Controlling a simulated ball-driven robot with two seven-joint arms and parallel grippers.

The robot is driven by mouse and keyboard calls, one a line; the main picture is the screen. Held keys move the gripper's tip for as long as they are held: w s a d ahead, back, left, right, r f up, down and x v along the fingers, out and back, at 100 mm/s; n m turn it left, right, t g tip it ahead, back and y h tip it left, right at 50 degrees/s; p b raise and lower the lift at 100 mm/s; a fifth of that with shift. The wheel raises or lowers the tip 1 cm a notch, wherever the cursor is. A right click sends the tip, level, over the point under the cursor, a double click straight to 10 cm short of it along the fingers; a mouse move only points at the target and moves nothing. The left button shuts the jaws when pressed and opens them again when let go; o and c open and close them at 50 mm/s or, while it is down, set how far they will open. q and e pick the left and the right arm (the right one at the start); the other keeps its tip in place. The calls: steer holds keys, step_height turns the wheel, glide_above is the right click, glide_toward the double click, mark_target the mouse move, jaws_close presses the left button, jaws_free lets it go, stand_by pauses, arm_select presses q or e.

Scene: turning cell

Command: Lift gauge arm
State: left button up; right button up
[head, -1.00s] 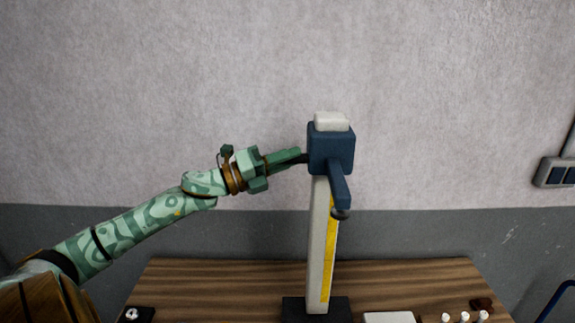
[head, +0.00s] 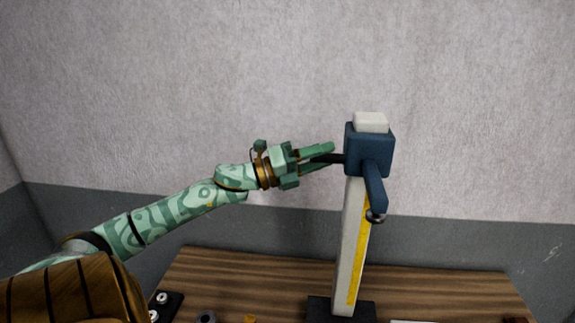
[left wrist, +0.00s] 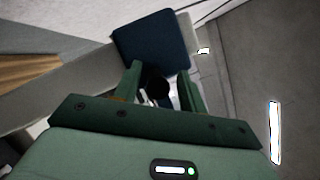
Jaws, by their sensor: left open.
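The height gauge stands upright on the table, with a pale column (head: 349,250) and a yellow scale strip (head: 358,262). Its dark blue carriage (head: 368,150) sits near the top, just under the white cap (head: 371,122). A blue arm (head: 375,188) reaches forward and down from the carriage to a dark round tip (head: 375,216). A black handle (head: 335,158) sticks out from the carriage's left side. My left gripper (head: 328,155) is open, its fingers on either side of this handle. The left wrist view shows the handle's dark end (left wrist: 155,88) between the parted fingers, the carriage (left wrist: 150,38) beyond.
The gauge's black base (head: 341,311) rests on the wooden table (head: 245,275). A dark block with light round tops (head: 164,304), a grey ring (head: 206,317) and an orange piece (head: 249,319) lie along the front left. The wall behind is bare.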

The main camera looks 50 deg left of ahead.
arm_select(q)
steer(key=b+v, duration=0.3)
steer(key=v, duration=1.2)
steer(key=shift+s+b, duration=0.35)
steer(key=shift+a+f, duration=0.1)
